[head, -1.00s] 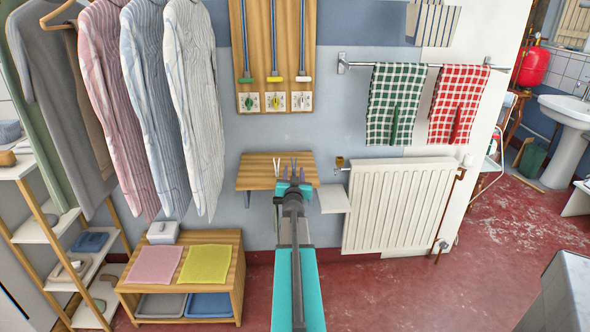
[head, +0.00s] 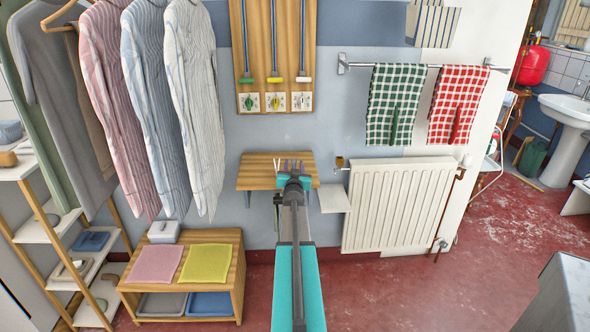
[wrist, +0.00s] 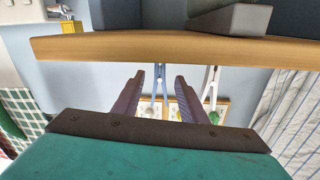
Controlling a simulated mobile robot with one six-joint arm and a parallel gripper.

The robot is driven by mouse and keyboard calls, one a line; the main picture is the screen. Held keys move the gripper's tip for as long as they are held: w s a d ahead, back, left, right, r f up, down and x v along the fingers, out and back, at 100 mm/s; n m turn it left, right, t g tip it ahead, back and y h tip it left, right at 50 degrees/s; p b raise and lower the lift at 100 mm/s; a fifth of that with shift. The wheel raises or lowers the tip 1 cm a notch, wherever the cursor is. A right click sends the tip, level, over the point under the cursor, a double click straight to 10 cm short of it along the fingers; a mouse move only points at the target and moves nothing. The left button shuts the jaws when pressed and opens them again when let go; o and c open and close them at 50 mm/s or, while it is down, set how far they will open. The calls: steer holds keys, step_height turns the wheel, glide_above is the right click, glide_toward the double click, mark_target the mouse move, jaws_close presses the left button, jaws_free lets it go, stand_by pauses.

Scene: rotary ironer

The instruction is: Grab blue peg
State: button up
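The blue peg (wrist: 160,80) shows in the wrist view, which looks upside down. It stands at the wooden wall shelf (wrist: 110,47), in the gap between my two fingertips as seen from the wrist. My gripper (wrist: 160,78) is open, one finger on each side of the peg, with no contact visible. I cannot tell how deep the peg sits between the fingers. A whitish peg (wrist: 211,80) stands apart, right of the fingers there. In the head view my gripper (head: 293,166) is over the shelf (head: 255,175), largely hiding the blue peg; the whitish peg (head: 276,165) is to its left.
A white radiator (head: 400,205) and small white shelf (head: 333,199) are to the right. A wooden board (head: 258,50) with hanging tools is above. Hanging shirts (head: 190,110) and a low bench (head: 238,275) are to the left.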

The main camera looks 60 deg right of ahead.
stand_by(0.3)
jaws_close()
steer(key=shift+r, duration=0.15)
stand_by(0.3)
steer(key=shift+s+r, duration=0.1)
steer(key=shift+r, duration=1.55)
steer(key=shift+s+a+b, duration=0.35)
steer(key=shift+s+b, duration=0.15)
steer(key=shift+s, duration=0.15)
steer(key=shift+s+a+b, duration=0.3)
steer(key=shift+s+b, duration=0.15)
steer(key=shift+s, duration=0.15)
steer(key=shift+s+a+r, duration=0.1)
steer(key=shift+s+a, duration=0.2)
steer(key=shift+s, duration=0.3)
steer(key=shift+s+a+r, duration=0.1)
steer(key=shift+s+a, duration=0.15)
steer(key=shift+s, duration=0.35)
steer(key=s+a+p, duration=0.4)
steer(key=s, duration=0.5)
steer(key=shift+s+r, duration=0.3)
steer(key=shift+r, duration=0.15)
